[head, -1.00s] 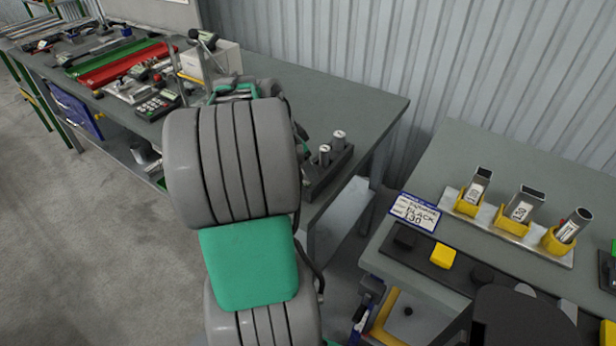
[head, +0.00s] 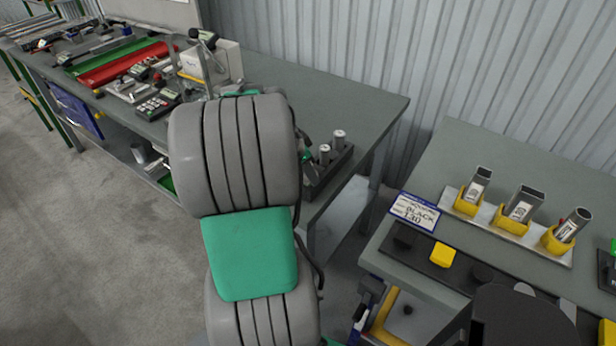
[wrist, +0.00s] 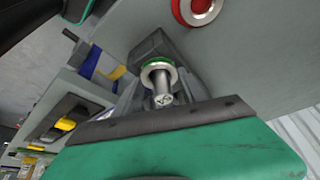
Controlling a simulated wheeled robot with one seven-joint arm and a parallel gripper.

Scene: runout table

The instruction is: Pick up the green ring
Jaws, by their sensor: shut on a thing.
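The green ring (wrist: 150,64) shows in the wrist view as a green band with a bright metal face, near the middle of the picture. My gripper (wrist: 160,70) is shut on it, with dark finger parts around and behind the ring. A short steel cylinder (wrist: 163,98) with a mark on its end shows just below the ring; I cannot tell whether it passes through it. In the head view my own arm hides the ring and the fingertips.
A red ring (wrist: 199,12) lies on the grey surface in the wrist view. In the head view, steel cylinders (head: 339,140) stand in a dark holder at the grey bench's (head: 365,100) right end. A second table (head: 470,145) at right holds yellow holders (head: 508,220) with metal tubes.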

